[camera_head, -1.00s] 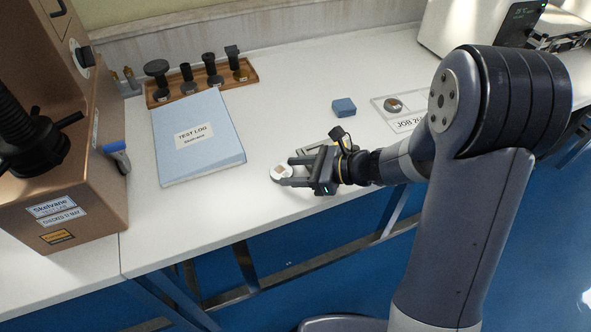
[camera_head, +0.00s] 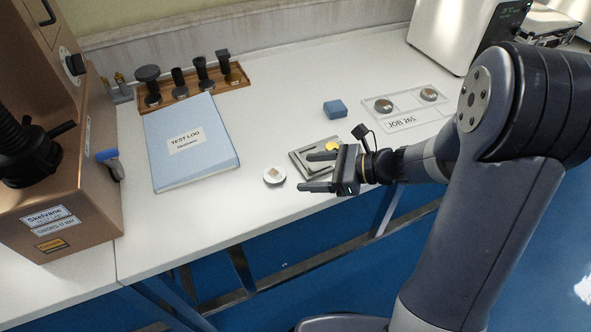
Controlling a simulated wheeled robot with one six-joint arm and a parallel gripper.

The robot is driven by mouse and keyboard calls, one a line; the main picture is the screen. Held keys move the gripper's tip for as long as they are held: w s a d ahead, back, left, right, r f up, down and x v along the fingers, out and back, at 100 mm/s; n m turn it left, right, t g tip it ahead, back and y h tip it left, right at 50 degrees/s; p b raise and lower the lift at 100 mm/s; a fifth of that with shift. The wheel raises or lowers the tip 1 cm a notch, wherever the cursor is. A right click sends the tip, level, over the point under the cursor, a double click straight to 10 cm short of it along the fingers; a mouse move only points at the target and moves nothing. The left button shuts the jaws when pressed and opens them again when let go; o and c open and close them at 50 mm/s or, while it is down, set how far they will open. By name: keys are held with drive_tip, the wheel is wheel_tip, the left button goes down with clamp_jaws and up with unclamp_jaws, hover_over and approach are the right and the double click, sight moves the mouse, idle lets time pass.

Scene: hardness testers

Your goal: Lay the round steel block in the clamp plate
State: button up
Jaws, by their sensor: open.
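A round, pale metal block (camera_head: 274,175) with a small tan square on top lies flat on the white bench, right of the blue log book. My gripper (camera_head: 314,172) is open and empty, its fingers pointing left. It is just to the right of the block and apart from it. A grey rectangular plate (camera_head: 300,157), apparently the clamp plate, lies on the bench behind my gripper. A yellow part (camera_head: 333,145) shows at its right. My gripper hides some of the plate, so its recess is unclear.
A blue cube (camera_head: 335,109) stands behind the plate. A JOB 265 tray (camera_head: 408,108) holds two round metal pieces. The TEST LOG book (camera_head: 191,142) and brown tester (camera_head: 60,190) are at left. A wooden rack (camera_head: 213,91) stands behind. The bench's front edge is close.

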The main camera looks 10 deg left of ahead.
sight(278, 175)
drive_tip(key=shift+v, duration=2.8)
drive_tip(key=b+x, duration=0.1)
drive_tip(key=x, duration=1.1)
drive_tip(key=shift+a+f, duration=0.15)
drive_tip(key=shift+f, duration=0.05)
drive_tip(key=shift+r, duration=0.95)
drive_tip(key=shift+r+p, duration=0.3)
drive_tip(key=shift+r, duration=0.05)
